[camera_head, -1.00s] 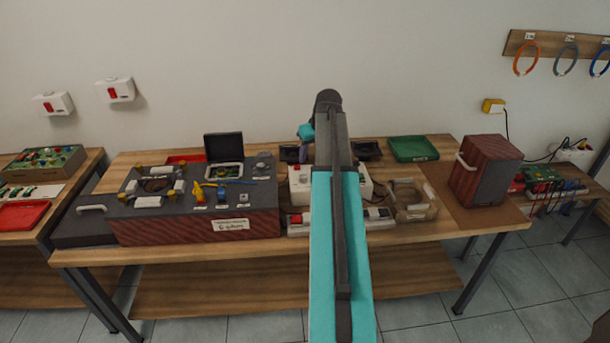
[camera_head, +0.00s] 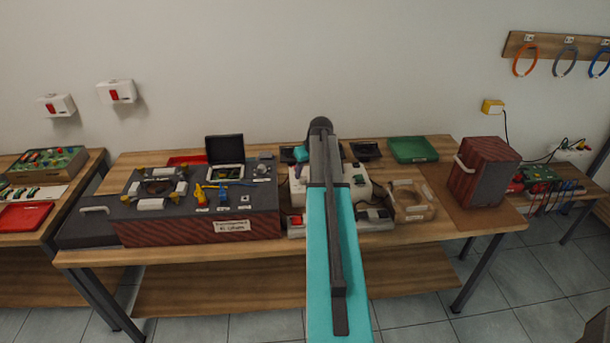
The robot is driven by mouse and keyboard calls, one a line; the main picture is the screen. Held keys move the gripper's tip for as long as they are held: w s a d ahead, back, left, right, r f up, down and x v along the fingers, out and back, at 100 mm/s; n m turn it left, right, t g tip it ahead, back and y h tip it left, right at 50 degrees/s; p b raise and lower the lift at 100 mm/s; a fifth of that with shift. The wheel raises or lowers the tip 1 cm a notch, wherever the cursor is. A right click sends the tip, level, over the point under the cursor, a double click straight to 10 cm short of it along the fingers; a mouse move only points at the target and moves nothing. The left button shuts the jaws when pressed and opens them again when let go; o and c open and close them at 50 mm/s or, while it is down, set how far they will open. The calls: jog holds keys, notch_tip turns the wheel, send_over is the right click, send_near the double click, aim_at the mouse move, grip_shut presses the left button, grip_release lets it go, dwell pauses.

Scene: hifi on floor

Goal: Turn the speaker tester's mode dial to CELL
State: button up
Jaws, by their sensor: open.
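A white box (camera_head: 359,188), which may be the speaker tester, stands mid-table, largely hidden behind my arm. I cannot make out its mode dial or any CELL marking. My arm reaches forward over the table from the bottom of the view. Its teal wrist part shows left of the dark elbow end. My gripper (camera_head: 298,168) is small and partly hidden there, above or just behind the left part of the white box. It is open, with nothing seen in it. I cannot tell whether it touches the box.
A large dark-topped case (camera_head: 205,220) with a small screen and parts fills the left of the table. A green tray (camera_head: 412,149), a clear-sided holder (camera_head: 413,205) and a red-brown box (camera_head: 481,172) stand at right. Power strips lie in front of the white box.

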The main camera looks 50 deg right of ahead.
aim_at(304, 178)
jog(key=shift+p+x, duration=0.45)
jog(key=shift+x, duration=1.45)
jog(key=c, duration=1)
jog(key=shift+c, duration=0.2)
